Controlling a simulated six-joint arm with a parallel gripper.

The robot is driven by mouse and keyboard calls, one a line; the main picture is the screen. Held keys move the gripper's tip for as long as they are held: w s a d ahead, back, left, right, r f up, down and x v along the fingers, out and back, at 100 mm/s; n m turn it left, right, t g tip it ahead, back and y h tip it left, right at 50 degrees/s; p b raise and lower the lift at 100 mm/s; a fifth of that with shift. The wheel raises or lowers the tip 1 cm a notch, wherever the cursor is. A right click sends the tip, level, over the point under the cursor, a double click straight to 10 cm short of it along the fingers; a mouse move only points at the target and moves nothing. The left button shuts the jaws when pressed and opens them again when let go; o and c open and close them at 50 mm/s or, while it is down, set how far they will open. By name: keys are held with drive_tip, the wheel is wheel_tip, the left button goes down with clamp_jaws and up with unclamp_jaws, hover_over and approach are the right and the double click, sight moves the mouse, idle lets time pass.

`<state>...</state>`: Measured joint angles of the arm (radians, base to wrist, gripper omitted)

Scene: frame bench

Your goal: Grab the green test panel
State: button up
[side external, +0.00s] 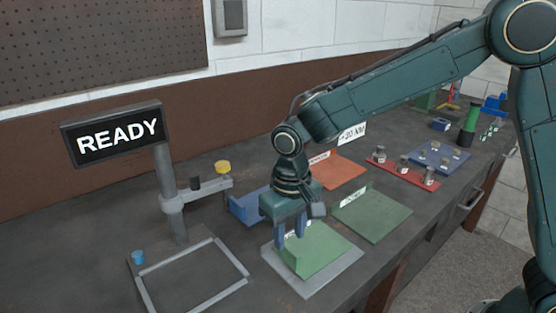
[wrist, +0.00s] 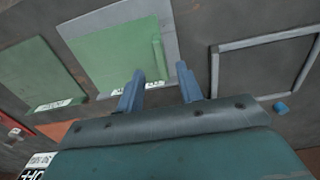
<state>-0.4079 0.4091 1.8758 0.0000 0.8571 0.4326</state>
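A light green panel (side external: 322,248) with a raised bar along one side lies on a grey plate (side external: 340,277) at the bench front. In the wrist view the panel (wrist: 105,57) is left of my fingers, and its upright bar (wrist: 159,58) shows just beyond and between the fingertips. My gripper (side external: 290,237) points down over the panel's left part, its fingers apart with nothing held between them. In the wrist view my gripper (wrist: 160,70) also shows open. The side view does not clearly show whether the fingers touch the panel. A label on the panel is partly hidden by a finger.
An empty grey frame (side external: 194,272) lies left of the plate. A darker green mat (side external: 372,215) and an orange mat (side external: 338,172) are to the right and behind. A post with a READY sign (side external: 115,134) stands at left. Several metal parts sit on a red strip (side external: 403,174).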

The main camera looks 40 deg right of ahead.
sight(289, 247)
drive_tip(key=shift+f, duration=0.1)
drive_tip(key=shift+s+a+f, duration=0.1)
drive_tip(key=shift+s+f, duration=0.05)
drive_tip(key=shift+f, duration=2.3)
clamp_jaws()
